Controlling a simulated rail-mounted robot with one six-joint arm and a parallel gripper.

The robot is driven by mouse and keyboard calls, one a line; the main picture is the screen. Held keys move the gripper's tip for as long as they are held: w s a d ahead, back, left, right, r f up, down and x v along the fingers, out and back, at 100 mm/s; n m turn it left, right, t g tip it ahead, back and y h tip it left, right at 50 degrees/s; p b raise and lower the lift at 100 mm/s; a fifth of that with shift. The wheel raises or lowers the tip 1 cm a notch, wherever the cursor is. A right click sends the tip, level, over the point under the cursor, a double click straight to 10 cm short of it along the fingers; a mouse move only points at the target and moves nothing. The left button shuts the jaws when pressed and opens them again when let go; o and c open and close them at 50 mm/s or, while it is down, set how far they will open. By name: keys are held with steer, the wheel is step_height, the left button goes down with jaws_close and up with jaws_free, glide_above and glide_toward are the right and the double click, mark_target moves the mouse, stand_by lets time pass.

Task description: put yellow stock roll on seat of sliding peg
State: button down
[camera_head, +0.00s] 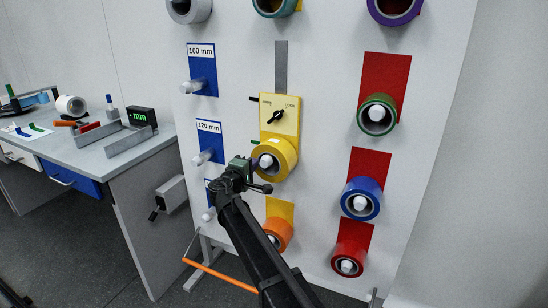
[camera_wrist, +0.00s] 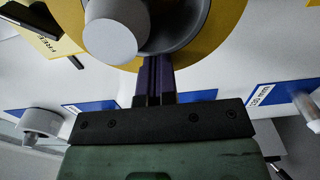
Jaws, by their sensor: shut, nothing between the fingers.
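The yellow stock roll (camera_head: 276,157) hangs around a white-tipped peg below a yellow plate with a dark knob (camera_head: 278,116), marked LOCK on its right. A grey vertical slot (camera_head: 281,67) runs above that plate. In the wrist view the yellow roll (camera_wrist: 228,30) fills the top, with its grey core and the white peg tip (camera_wrist: 115,28) inside. My gripper (camera_head: 252,168) is at the roll's lower left in the head view. In the wrist view its dark fingers (camera_wrist: 154,72) are together and empty, tips by the roll's core. I cannot tell whether they touch it.
Blue plates with empty white pegs, labelled 100 mm (camera_head: 202,70) and 120 mm (camera_head: 210,142), are left. An orange roll (camera_head: 278,233) hangs below. Green (camera_head: 377,115), blue (camera_head: 361,198) and red (camera_head: 348,260) rolls hang right. A workbench (camera_head: 110,155) stands at far left.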

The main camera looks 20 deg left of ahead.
steer(key=shift+w, duration=0.25)
steer(key=shift+s, duration=0.1)
steer(key=shift+s+a, duration=0.15)
steer(key=shift+s, duration=0.8)
steer(key=shift+s+a, duration=0.1)
steer(key=shift+s, duration=0.8)
